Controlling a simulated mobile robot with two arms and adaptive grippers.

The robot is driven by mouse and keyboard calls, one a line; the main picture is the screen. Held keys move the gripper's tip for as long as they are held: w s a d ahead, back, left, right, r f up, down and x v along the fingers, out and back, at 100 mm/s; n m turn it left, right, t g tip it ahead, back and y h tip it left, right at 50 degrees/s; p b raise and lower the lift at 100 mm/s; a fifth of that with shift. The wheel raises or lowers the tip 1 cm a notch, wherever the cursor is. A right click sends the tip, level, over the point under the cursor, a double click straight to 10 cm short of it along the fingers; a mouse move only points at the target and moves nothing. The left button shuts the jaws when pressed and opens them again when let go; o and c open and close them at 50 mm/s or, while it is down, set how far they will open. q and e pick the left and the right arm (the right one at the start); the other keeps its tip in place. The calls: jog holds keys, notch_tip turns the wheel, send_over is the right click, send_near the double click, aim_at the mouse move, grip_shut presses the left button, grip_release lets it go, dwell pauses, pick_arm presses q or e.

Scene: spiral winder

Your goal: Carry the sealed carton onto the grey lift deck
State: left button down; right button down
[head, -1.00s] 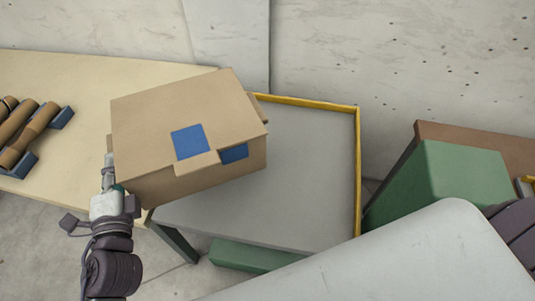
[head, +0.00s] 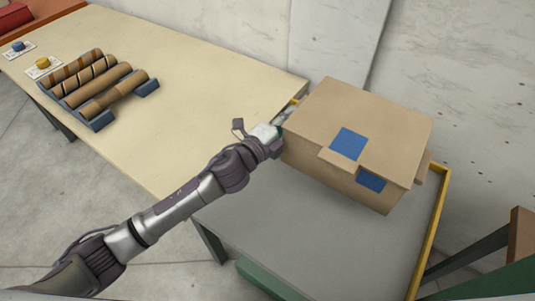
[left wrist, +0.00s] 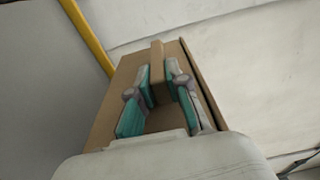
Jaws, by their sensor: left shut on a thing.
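The sealed carton (head: 390,125) is a brown box with blue patches on its top and near side. It is over the back part of the grey lift deck (head: 300,235), close to the yellow edge. I cannot tell whether its base touches the deck. My left gripper (head: 282,125) is at the carton's left side. In the left wrist view my left gripper (left wrist: 158,88) is shut on a brown tab that sticks out from the carton (left wrist: 112,100). The carton's far side and underside are hidden. My right gripper is not in view.
A pale table (head: 180,70) stands left of the deck, with several brown rolls in a blue rack (head: 98,122) on it. A yellow rail (head: 436,215) runs along the deck's right edge. The deck's front part is clear. A wall stands behind.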

pick_arm(q)
jog(key=shift+s+a+f+b, duration=0.2)
jog(key=shift+a+f, duration=1.5)
jog(key=shift+s+a+f+b, duration=0.15)
jog(key=shift+a+f, duration=1.5)
jog(key=shift+a, duration=0.1)
jog(key=shift+s+a+f+b, duration=0.2)
jog(key=shift+a+f, duration=1.5)
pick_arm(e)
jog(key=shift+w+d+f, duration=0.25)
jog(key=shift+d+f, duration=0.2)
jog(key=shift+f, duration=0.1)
pick_arm(q)
jog(key=shift+f, duration=0.15)
jog(key=c, duration=1.1)
grip_release()
jog(key=shift+c, duration=0.2)
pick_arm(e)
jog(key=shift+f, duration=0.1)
